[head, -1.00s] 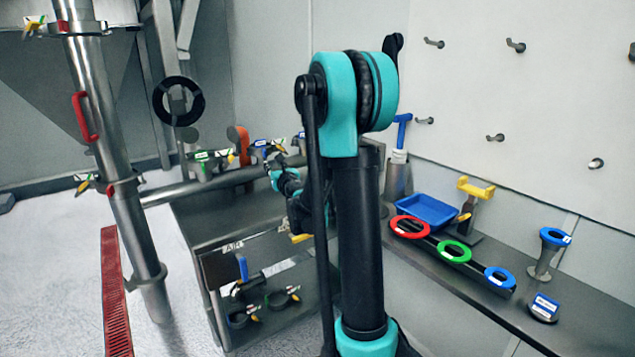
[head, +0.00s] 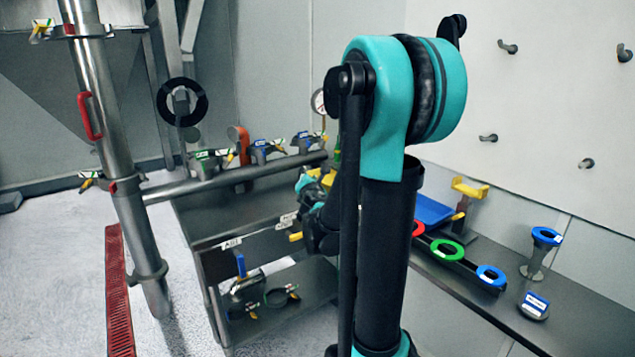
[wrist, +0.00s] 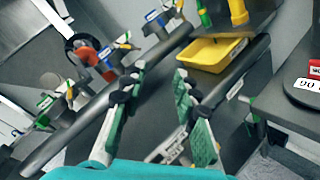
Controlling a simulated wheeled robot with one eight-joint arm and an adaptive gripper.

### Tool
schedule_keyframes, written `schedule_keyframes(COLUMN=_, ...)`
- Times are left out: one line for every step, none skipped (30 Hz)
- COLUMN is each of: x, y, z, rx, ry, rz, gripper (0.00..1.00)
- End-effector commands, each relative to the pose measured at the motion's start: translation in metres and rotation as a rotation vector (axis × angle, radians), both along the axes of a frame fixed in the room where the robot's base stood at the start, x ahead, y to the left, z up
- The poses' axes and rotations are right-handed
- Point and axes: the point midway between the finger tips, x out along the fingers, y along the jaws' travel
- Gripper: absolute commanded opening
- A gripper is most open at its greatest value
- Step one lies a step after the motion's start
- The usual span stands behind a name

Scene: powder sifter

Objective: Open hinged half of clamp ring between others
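Three clamp rings sit in a row along the horizontal pipe (head: 235,177) in the head view. The left one (head: 204,160) has a green label; the middle one (head: 263,151) and the right one (head: 307,142) have blue labels. The middle ring also shows in the wrist view (wrist: 106,62), between the green one (wrist: 46,104) and the other blue one (wrist: 153,18). My gripper (wrist: 158,74) is open and empty, its green-padded fingers apart. It is to the right of the middle ring in the wrist view, not visibly touching it. In the head view my arm largely hides the gripper.
An orange handle (head: 240,144) stands between the green and middle rings. More clamp parts (head: 280,297) lie on the lower shelf. A yellow tray (wrist: 208,54) lies beyond my fingers. At right, a bench holds red, green (head: 447,251) and blue rings.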

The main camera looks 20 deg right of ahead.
Motion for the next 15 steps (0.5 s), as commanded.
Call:
schedule_keyframes(x=-0.0033, y=-0.0024, z=-0.0013, rx=0.033, ry=0.002, rz=-0.014, gripper=0.30)
schedule_keyframes(x=-0.0051, y=-0.0039, z=-0.0021, rx=0.051, ry=0.003, rz=-0.022, gripper=0.30)
schedule_keyframes(x=-0.0073, y=-0.0058, z=-0.0033, rx=0.074, ry=0.004, rz=-0.031, gripper=0.30)
schedule_keyframes(x=-0.0086, y=-0.0068, z=-0.0040, rx=0.088, ry=0.005, rz=-0.038, gripper=0.30)
schedule_keyframes(x=-0.0096, y=-0.0077, z=-0.0045, rx=0.099, ry=0.005, rz=-0.043, gripper=0.30)
schedule_keyframes(x=-0.0108, y=-0.0087, z=-0.0052, rx=0.112, ry=0.006, rz=-0.048, gripper=0.30)
schedule_keyframes(x=-0.0115, y=-0.0093, z=-0.0057, rx=0.121, ry=0.007, rz=-0.052, gripper=0.30)
schedule_keyframes(x=-0.0119, y=-0.0098, z=-0.0061, rx=0.127, ry=0.007, rz=-0.055, gripper=0.30)
schedule_keyframes(x=-0.0124, y=-0.0103, z=-0.0065, rx=0.133, ry=0.008, rz=-0.057, gripper=0.30)
schedule_keyframes(x=-0.0127, y=-0.0105, z=-0.0067, rx=0.136, ry=0.008, rz=-0.058, gripper=0.30)
schedule_keyframes(x=-0.0128, y=-0.0106, z=-0.0067, rx=0.138, ry=0.008, rz=-0.059, gripper=0.30)
schedule_keyframes(x=-0.0129, y=-0.0107, z=-0.0068, rx=0.138, ry=0.007, rz=-0.060, gripper=0.30)
schedule_keyframes(x=-0.0129, y=-0.0107, z=-0.0068, rx=0.138, ry=0.007, rz=-0.060, gripper=0.30)
schedule_keyframes(x=-0.0128, y=-0.0106, z=-0.0067, rx=0.138, ry=0.008, rz=-0.059, gripper=0.30)
schedule_keyframes(x=-0.0128, y=-0.0106, z=-0.0067, rx=0.138, ry=0.008, rz=-0.059, gripper=0.30)
